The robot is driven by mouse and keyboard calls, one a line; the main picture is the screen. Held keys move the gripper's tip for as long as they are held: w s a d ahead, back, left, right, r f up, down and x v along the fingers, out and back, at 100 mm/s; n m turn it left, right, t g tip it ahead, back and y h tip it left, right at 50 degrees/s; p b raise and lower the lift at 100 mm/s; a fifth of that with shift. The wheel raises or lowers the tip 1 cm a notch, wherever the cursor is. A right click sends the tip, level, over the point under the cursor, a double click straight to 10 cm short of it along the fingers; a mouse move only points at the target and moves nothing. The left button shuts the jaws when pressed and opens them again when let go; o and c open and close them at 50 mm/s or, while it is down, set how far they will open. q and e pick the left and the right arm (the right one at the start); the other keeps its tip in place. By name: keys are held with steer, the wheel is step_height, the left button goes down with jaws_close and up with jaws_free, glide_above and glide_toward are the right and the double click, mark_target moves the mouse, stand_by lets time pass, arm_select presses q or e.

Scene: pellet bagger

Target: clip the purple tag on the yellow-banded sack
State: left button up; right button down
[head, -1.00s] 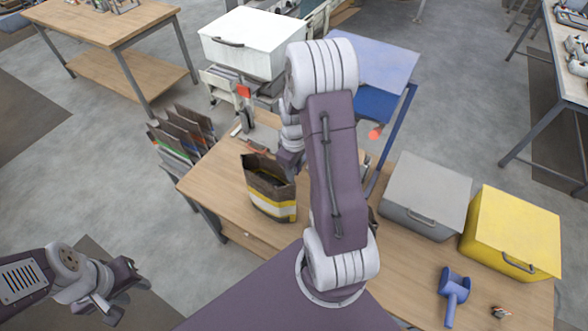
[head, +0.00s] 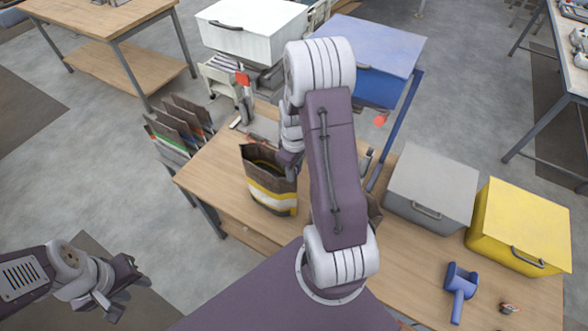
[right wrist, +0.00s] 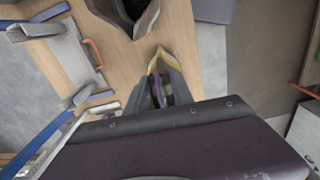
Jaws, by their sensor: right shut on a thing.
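The yellow-banded sack (head: 270,197) stands open-topped on the wooden bench in the head view, dark brown with yellow and white bands. My right gripper is at the sack's right rim in the head view, its tips hidden by the sack and my own arm. In the right wrist view my right gripper (right wrist: 165,90) is shut on the purple tag (right wrist: 160,88), of which only a sliver shows between the fingers. A yellow-edged piece lies just beyond the fingertips; whether the tag touches the sack I cannot tell. My left gripper (head: 118,290) is open and empty, away from the bench.
A grey bin (head: 430,190) and a yellow bin (head: 520,225) stand at the bench's right, with a blue handheld tool (head: 459,290) in front. A white bin (head: 250,28) and a blue bin (head: 372,50) stand behind. Several folded sacks (head: 180,125) stand at the left end.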

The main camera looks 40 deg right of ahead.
steer(key=shift+f, duration=0.2)
steer(key=shift+s+a, duration=0.1)
steer(key=shift+s, duration=0.1)
steer(key=shift+f, duration=0.15)
stand_by(0.4)
steer(key=c, duration=1)
jaws_free()
steer(key=shift+w, duration=0.25)
step_height(320, 180, up, 9)
steer(key=shift+r+b, duration=0.1)
steer(key=shift+b, duration=0.55)
